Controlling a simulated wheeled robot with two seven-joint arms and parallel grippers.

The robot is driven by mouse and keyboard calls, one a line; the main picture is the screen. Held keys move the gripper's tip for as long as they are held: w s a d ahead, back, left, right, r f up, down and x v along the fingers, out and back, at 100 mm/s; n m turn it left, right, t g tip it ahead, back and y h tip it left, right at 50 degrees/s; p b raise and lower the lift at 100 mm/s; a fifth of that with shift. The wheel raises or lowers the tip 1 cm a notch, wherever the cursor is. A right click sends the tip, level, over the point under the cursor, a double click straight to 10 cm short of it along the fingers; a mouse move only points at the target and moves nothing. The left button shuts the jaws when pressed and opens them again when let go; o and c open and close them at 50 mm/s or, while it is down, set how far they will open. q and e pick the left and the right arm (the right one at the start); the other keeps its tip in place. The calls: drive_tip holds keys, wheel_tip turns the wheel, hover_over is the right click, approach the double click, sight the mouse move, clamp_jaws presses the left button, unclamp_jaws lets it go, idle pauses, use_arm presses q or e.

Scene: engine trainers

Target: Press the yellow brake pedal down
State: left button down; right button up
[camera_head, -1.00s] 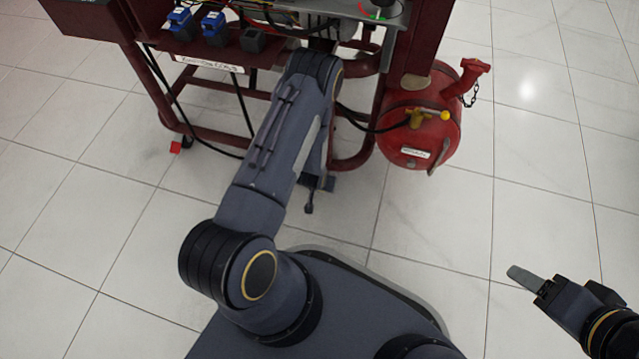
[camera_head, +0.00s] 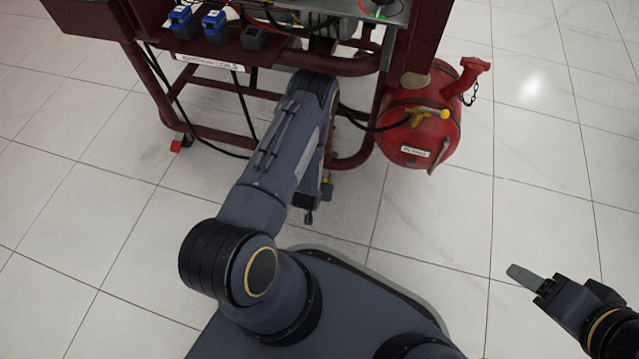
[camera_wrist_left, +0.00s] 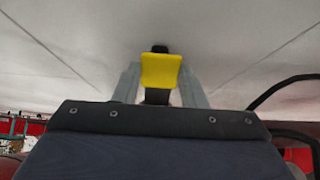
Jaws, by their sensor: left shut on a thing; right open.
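The yellow brake pedal (camera_wrist_left: 160,71) is at the upper middle of the left wrist view, on a dark lever. My left gripper (camera_wrist_left: 160,82) has its two grey fingers on either side of the pedal and is shut on it. In the head view, only a small yellow patch (camera_head: 327,182) shows beside my left forearm, which hides most of that area and the left fingers. My right gripper (camera_head: 527,277) is open and empty over bare floor at the lower right.
The dark red engine trainer frame (camera_head: 352,161) stands ahead, with blue connectors (camera_head: 213,21) and cables. A red tank (camera_head: 415,150) with a yellow-handled valve (camera_head: 444,114) is to the right. The tiled floor is clear on the right.

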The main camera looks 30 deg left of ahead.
idle(0.3)
use_arm(q)
drive_tip(key=c, duration=0.9)
unclamp_jaws()
drive_tip(key=p+v, duration=0.4)
drive_tip(key=v, duration=0.3)
drive_tip(key=shift+s+d+r, duration=0.1)
drive_tip(key=shift+s+r, duration=0.1)
drive_tip(key=shift+s, duration=0.05)
drive_tip(key=shift+w+r, duration=0.1)
